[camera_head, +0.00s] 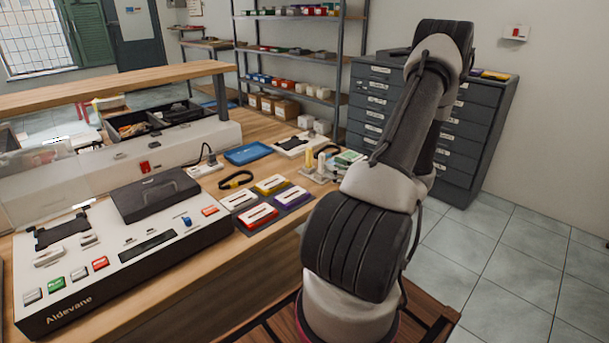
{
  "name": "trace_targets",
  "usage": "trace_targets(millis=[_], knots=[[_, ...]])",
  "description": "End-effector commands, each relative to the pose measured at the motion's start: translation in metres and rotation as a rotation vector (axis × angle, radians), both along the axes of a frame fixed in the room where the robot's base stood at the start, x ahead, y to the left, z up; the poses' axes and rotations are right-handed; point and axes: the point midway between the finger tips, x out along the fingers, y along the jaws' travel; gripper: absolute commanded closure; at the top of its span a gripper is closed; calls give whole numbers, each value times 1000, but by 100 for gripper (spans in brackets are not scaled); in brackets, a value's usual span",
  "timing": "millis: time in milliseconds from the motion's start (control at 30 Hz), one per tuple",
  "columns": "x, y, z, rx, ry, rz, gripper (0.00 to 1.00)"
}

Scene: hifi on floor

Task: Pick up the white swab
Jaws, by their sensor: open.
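A small white holder (318,177) stands near the right end of the workbench, just left of my arm. A white upright piece (321,163) and a pale yellow upright piece (309,159) stand in it. They are too small for me to tell whether the white one is the swab. No other swab can be made out. My arm rises on the right side of the view and bends at the top. My gripper is not visible.
The wooden bench (262,127) holds a large white device (120,255), coloured cassettes (258,215) on a dark mat, a black strap (236,180) and a blue tray (247,153). Grey drawers (480,130) and shelving (290,50) stand behind. Tiled floor (520,260) on the right is clear.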

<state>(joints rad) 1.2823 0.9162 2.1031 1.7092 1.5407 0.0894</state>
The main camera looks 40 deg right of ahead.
Motion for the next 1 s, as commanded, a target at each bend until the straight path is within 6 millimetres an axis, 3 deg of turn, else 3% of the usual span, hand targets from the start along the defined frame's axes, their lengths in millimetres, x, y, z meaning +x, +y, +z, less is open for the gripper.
trace_targets(millis=[167, 667, 933, 1000], knots=[[1, -17, -12, 35, -10, -72, 60], [68, -13, -15, 34, -9, -69, 60], [71, -13, -15, 34, -9, -70, 60], [71, -13, -15, 34, -9, -69, 73]])
